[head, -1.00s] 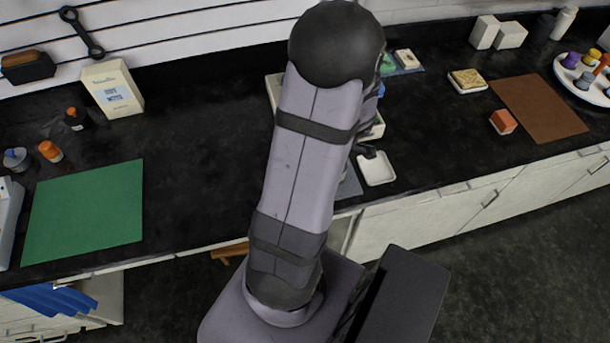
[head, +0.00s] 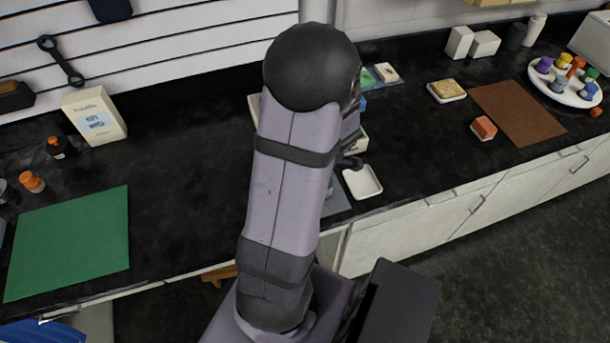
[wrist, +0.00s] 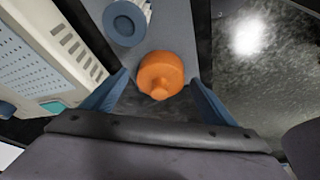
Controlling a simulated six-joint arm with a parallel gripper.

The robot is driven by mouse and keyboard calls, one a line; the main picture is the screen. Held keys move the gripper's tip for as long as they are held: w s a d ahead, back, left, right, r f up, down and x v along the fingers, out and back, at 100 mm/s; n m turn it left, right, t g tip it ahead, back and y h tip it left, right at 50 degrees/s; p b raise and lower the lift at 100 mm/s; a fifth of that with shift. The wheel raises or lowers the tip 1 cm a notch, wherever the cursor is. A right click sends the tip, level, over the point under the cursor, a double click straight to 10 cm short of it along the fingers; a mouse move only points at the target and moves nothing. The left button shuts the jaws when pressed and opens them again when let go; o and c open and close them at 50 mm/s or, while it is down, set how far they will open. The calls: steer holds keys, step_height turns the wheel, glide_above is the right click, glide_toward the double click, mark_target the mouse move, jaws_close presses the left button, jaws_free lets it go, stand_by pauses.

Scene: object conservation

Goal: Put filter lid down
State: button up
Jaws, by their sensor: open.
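An orange round piece with a small knob (wrist: 161,72), which looks like the filter lid, is in the wrist view at the front end of a grey mat (wrist: 172,22). My gripper (wrist: 160,84) is open, with one blue finger on each side of the orange piece; I cannot tell whether they touch it. A blue-grey round part with a dark centre (wrist: 125,22), perhaps the filter body, stands beyond it to the left. In the head view my arm hides my gripper and the orange piece. The grey mat shows partly there (head: 336,200).
A pale vented device (wrist: 45,55) stands close on the left in the wrist view. In the head view, a white dish (head: 362,182) lies right of my arm. A green mat (head: 70,243) and a brown mat (head: 520,112) lie farther out.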

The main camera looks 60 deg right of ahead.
steer(key=b+v, duration=0.2)
steer(key=v, duration=0.9)
steer(key=shift+s+r, duration=0.1)
steer(key=w+a+f+m+g, duration=0.2)
steer(key=w+a+f+g, duration=0.1)
steer(key=w+a, duration=0.95)
steer(key=w+a+f+m+g+h, duration=0.1)
steer(key=a+f, duration=0.2)
steer(key=a, duration=1.3)
steer(key=shift+w+a+m, duration=0.2)
steer(key=shift+a+m, duration=0.05)
steer(key=shift+m, duration=0.15)
